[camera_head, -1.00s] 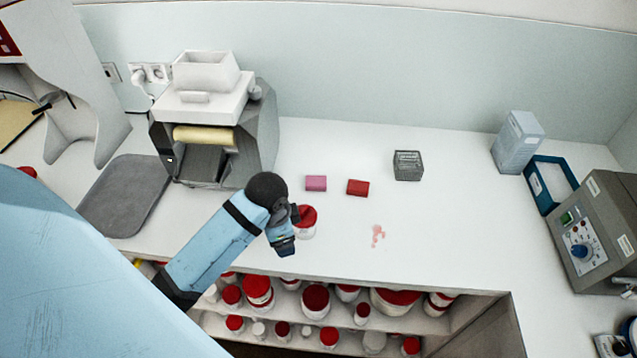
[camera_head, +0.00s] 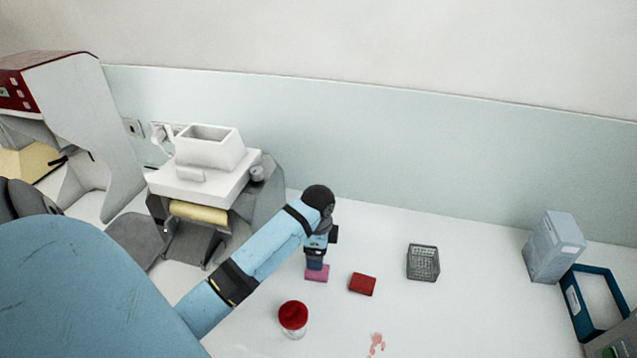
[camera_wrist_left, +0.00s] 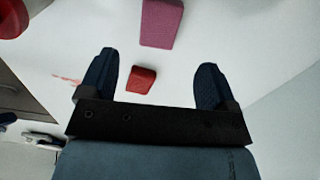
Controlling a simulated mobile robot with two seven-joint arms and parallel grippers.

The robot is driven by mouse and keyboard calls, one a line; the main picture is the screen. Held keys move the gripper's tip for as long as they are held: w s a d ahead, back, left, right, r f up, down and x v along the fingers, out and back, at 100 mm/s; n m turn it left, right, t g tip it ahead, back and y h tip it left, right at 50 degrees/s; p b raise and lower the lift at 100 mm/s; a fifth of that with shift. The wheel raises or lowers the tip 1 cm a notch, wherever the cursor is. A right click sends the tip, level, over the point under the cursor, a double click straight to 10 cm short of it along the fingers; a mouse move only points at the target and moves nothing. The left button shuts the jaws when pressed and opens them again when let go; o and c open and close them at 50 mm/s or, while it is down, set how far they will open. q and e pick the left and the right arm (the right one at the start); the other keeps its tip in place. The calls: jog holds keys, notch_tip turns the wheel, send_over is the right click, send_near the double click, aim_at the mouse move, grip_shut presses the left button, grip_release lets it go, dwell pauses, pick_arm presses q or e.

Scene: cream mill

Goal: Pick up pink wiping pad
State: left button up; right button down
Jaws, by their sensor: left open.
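The pink wiping pad (camera_head: 317,273) lies on the white counter. My left gripper (camera_head: 315,262) is over its far side in the head view, and its lower end covers part of the pad. In the left wrist view the pink pad (camera_wrist_left: 161,22) shows at the top, beyond the two dark fingertips (camera_wrist_left: 155,82). The fingers are spread apart with nothing between them, and I cannot tell how high they are above the counter. A red pad (camera_head: 362,284) lies to the right of the pink one; it also shows in the left wrist view (camera_wrist_left: 141,79). My right gripper is not in view.
A red-lidded jar (camera_head: 293,317) stands in front of the pink pad. A grey wire basket (camera_head: 423,262) stands to the right, and a pink smear (camera_head: 377,343) marks the counter. The white-topped mill machine (camera_head: 205,160) stands at the left. The counter's middle right is clear.

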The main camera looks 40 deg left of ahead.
pick_arm(q)
notch_tip(320, 180, down, 3)
jog(key=shift+f, duration=0.1)
notch_tip(320, 180, down, 4)
jog(key=shift+s+p, duration=0.15)
jog(key=shift+p, duration=0.5)
jog(key=shift+a+f, duration=0.1)
jog(key=shift+f, duration=0.5)
jog(key=c, duration=1)
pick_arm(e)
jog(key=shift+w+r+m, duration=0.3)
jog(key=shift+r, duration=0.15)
pick_arm(q)
jog(key=shift+r, duration=0.15)
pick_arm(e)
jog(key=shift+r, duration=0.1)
